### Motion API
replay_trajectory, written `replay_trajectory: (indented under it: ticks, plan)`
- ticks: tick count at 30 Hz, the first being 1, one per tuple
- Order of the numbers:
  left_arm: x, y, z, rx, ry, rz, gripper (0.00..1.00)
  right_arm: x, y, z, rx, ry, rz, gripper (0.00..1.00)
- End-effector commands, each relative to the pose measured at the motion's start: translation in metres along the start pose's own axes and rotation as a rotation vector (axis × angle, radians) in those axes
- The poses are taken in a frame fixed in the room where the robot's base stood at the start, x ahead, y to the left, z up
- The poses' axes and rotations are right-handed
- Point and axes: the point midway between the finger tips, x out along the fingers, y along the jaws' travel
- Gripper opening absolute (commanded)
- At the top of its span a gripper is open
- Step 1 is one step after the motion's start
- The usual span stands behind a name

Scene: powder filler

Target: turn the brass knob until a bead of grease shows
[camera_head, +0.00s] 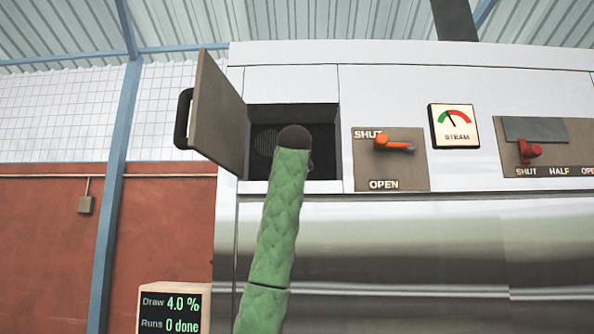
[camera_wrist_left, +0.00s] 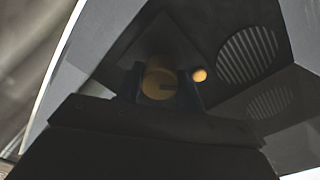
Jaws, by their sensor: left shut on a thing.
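A small rounded amber blob (camera_wrist_left: 200,75), which looks like a bead of grease, shows just right of the knob. In the head view my green-sleeved left arm reaches into the open compartment (camera_head: 325,143); its dark wrist hides the knob and the fingertips. My right gripper is in neither view.
The compartment's door (camera_head: 218,115) stands open on the left. Round slotted grilles (camera_wrist_left: 247,54) lie beyond the knob. An orange lever (camera_head: 394,144) points right near SHUT, with a steam gauge (camera_head: 453,127) and red lever (camera_head: 529,150) farther right. A display (camera_head: 171,310) reads Draw 4.0 %, Runs 0 done.

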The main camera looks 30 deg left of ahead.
Motion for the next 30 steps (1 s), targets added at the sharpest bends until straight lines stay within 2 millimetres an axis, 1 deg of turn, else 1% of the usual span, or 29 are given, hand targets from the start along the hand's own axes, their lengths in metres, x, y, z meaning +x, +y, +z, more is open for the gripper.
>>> replay_trajectory:
  ticks: [6, 13, 18, 30]
  plan:
    - [0.000, 0.000, 0.000, 0.157, -0.003, -0.001, 0.15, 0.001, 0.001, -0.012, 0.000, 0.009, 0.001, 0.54]
    - [0.000, 0.001, -0.001, 0.264, -0.005, 0.000, 0.15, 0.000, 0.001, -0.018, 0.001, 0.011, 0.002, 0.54]
    - [0.000, 0.001, -0.001, 0.303, -0.005, 0.000, 0.15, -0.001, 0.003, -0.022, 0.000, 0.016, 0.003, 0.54]
    - [0.000, 0.002, -0.001, 0.317, -0.005, 0.002, 0.15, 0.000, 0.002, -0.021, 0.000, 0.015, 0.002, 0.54]
